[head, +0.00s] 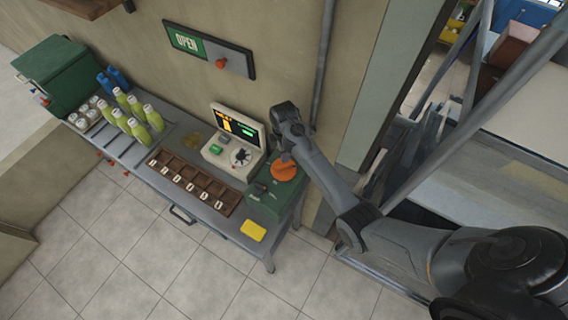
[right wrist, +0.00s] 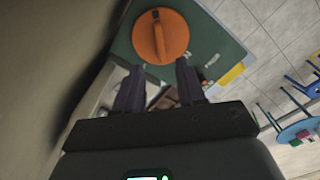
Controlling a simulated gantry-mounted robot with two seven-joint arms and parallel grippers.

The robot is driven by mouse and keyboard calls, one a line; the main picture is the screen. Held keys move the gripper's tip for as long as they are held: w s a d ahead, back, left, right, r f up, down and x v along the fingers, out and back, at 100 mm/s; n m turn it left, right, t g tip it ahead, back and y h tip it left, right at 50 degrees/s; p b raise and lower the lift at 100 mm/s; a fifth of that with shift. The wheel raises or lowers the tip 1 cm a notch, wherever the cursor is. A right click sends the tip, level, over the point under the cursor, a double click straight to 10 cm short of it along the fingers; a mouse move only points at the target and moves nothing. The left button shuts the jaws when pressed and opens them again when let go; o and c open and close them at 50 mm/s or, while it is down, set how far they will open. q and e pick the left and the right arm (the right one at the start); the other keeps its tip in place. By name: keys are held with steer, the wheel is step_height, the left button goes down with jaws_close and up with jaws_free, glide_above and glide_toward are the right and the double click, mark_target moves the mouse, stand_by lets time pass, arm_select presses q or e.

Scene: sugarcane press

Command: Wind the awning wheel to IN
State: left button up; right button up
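The orange wheel (head: 285,171) sits on top of a green box (head: 262,204) at the right end of the counter. In the right wrist view the wheel (right wrist: 150,40) shows as an orange disc with a raised bar across it. My right gripper (head: 285,157) is just above the wheel. In the right wrist view its two fingers (right wrist: 158,68) are apart with nothing between them, and the wheel lies beyond their tips. I cannot tell whether they touch it. No IN marking is readable. My left gripper is not in view.
The counter holds a till (head: 233,145), a brown compartment tray (head: 193,183), several yellow-green bottles (head: 138,110) and a green machine (head: 58,75). A yellow cloth or sponge (head: 253,230) lies at the front right corner. An OPEN sign (head: 208,50) hangs on the wall behind.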

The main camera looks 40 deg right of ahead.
mark_target(284, 164)
step_height(284, 164, down, 9)
steer(key=shift+r, duration=0.15)
stand_by(0.4)
jaws_close()
